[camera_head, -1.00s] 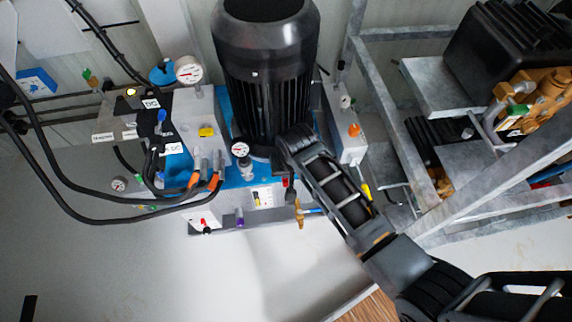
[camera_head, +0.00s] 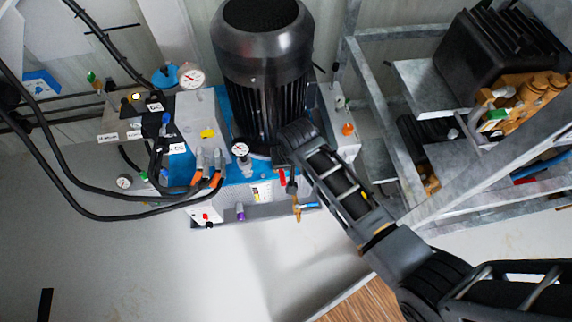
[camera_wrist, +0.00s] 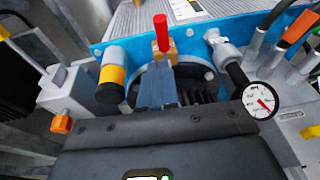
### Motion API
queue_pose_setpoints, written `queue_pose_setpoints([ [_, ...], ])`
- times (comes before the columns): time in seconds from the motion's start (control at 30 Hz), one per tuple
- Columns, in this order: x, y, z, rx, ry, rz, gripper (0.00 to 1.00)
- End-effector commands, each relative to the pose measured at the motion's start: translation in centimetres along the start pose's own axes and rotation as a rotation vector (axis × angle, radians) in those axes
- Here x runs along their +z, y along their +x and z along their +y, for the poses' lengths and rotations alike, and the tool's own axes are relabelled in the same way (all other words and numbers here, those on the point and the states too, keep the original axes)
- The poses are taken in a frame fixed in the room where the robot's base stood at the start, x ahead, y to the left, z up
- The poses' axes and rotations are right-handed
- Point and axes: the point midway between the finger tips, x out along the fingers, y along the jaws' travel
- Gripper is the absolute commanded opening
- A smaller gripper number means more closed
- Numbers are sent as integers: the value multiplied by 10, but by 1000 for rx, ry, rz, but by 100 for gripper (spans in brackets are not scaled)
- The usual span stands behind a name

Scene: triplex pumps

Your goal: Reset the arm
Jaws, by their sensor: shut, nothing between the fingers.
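My arm reaches up from the lower right in the head view, and its far end stands in front of the base of the black motor (camera_head: 262,60). My gripper (camera_wrist: 157,75) shows in the wrist view as two blue-grey fingers pressed together, with nothing between them. A red-handled brass valve (camera_wrist: 161,35) stands just beyond the fingertips in that picture. I cannot tell whether they touch it. In the head view the fingers are hidden or too small to make out.
The blue pump unit (camera_head: 233,172) carries a pressure gauge (camera_head: 240,148), which also shows close at the right in the wrist view (camera_wrist: 260,100). Black hoses (camera_head: 90,205) loop at the left. A grey metal frame (camera_head: 385,125) stands at the right.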

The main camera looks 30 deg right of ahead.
Motion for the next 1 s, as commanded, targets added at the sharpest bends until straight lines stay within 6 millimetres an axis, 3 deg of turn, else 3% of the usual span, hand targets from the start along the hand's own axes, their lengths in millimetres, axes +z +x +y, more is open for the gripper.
queue_pose_setpoints([
  [0.03, 2, -15, 0, -1, -3, 3, 0],
  [0.2, 6, -50, 0, -1, -1, 3, 0],
  [0.4, 10, -79, 0, 0, -1, 2, 0],
  [0.6, 11, -89, 0, 0, -1, 1, 0],
  [0.87, 13, -90, 1, -1, -2, 3, 0],
  [1.0, 28, -88, 14, -10, -22, 44, 0],
])
